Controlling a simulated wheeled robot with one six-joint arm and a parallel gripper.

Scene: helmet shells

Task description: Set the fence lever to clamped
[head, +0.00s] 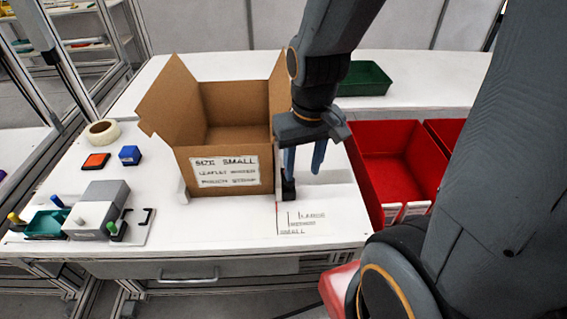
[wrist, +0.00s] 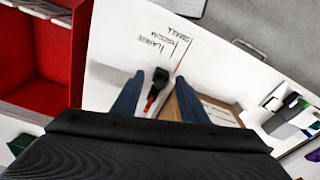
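The fence lever (head: 289,188) is a small black piece on the white table, at the right side of the open cardboard box (head: 224,170). In the wrist view the lever (wrist: 160,80) shows black with an orange-red strip. My gripper (head: 305,172) points down above and beside it, to the right of the box. In the wrist view my gripper (wrist: 160,78) is open, its two blue fingers apart with the lever between them in the picture. I cannot tell whether a finger touches it. The lever's clamped or loose setting is not clear.
Size lines marked small, medium and large (head: 300,222) are on the table in front. Red bins (head: 395,160) stand to the right and a green tray (head: 364,78) behind. A grey block fixture (head: 104,195), tape roll (head: 102,132) and blue cube (head: 130,155) are left.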

